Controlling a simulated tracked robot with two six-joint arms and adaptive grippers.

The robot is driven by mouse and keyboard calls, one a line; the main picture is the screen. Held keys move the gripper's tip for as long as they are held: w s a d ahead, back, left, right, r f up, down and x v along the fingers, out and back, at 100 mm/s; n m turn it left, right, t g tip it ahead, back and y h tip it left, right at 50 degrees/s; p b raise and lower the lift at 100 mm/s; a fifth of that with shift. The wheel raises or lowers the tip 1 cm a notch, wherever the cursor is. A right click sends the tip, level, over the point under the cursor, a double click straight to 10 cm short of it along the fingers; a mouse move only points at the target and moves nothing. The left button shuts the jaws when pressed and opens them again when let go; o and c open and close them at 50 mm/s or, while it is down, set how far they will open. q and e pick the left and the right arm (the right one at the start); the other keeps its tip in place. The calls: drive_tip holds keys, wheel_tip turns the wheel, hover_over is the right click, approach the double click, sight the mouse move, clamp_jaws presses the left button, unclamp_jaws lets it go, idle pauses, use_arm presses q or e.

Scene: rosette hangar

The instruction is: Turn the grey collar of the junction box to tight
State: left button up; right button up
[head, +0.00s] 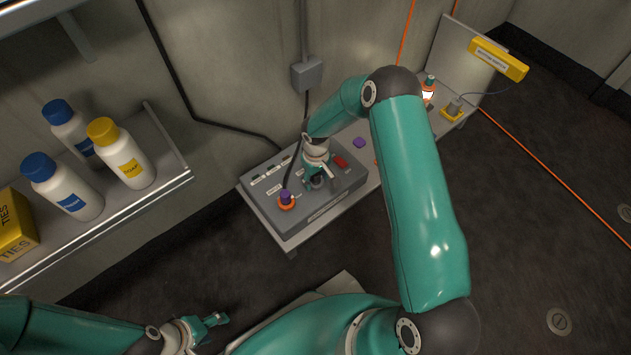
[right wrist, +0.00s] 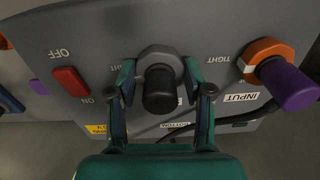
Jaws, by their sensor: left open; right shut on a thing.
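The junction box (head: 262,208) is a grey box on a low bench in the head view; its face (right wrist: 110,40) fills much of the right wrist view. The grey collar (right wrist: 159,56) surrounds a black plug (right wrist: 160,92) in the middle of that view. My right gripper (right wrist: 160,72) is shut on the collar, one finger on each side. In the head view my right gripper (head: 318,180) is at the box and hides most of the collar. A partly covered label beside the collar ends in "GHT". My left gripper (head: 217,321) is open and empty, low in the head view, away from the box.
An orange collar (right wrist: 257,54) with a purple plug (right wrist: 288,86) is beside the grey one, near "TIGHT" and "INPUT" labels. A red switch (right wrist: 69,80) sits between "OFF" and "ON". A shelf (head: 160,194) with bottles is on the left. Dark floor on the right is mostly clear.

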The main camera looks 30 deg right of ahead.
drive_tip(key=shift+m+b, duration=0.35)
drive_tip(key=shift+m, duration=0.45)
drive_tip(key=o, duration=1.2)
drive_tip(key=shift+c, duration=0.2)
drive_tip(key=shift+r, duration=0.1)
wheel_tip(320, 180, up, 12)
drive_tip(key=shift+f, duration=0.15)
